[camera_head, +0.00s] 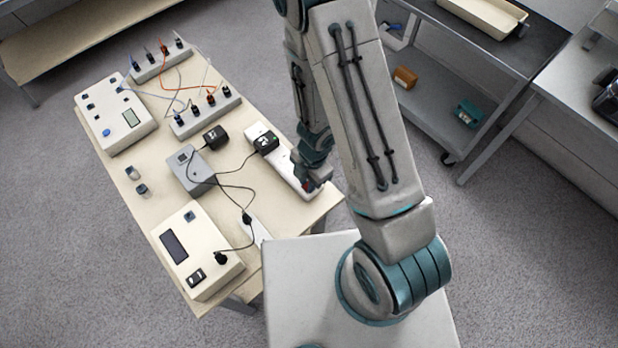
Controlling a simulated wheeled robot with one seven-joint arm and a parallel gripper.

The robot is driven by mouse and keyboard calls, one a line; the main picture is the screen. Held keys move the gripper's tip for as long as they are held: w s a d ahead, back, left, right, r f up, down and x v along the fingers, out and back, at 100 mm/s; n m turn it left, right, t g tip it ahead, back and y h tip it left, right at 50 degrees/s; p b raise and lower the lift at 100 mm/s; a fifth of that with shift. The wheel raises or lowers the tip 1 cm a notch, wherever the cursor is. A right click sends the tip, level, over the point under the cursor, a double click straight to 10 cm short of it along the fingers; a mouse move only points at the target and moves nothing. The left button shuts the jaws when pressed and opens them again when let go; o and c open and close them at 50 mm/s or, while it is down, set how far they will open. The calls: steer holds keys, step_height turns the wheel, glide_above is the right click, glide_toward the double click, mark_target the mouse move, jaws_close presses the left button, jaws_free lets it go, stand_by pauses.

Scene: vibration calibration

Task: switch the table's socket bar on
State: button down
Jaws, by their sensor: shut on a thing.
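The white socket bar (284,166) lies along the right edge of the cream table (240,190). A black plug adapter (265,142) sits on its far part. My gripper (308,184) points down at the bar's near end, its fingertips at a small red part that looks like the bar's switch. The jaws are shut at the bar there. The fingers hide most of the red part, so I cannot tell the switch's position or the exact grip.
A grey box (193,172), a cream meter box (194,250), a control box (116,113) and two terminal strips with wires stand on the table. Black cables run left of the bar. A cart (455,75) stands at the upper right.

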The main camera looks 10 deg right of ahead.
steer(key=c, duration=1.3)
jaws_free()
steer(key=r+p, duration=0.2)
steer(key=r, duration=0.2)
steer(key=d+r+p, duration=0.1)
steer(key=r+p, duration=0.2)
steer(key=r, duration=0.2)
steer(key=w+r+p, duration=0.1)
steer(key=r+p, duration=0.1)
steer(key=r, duration=0.2)
steer(key=shift+d+r+p, duration=0.3)
steer(key=shift+r+p, duration=0.1)
steer(key=shift+w, duration=0.1)
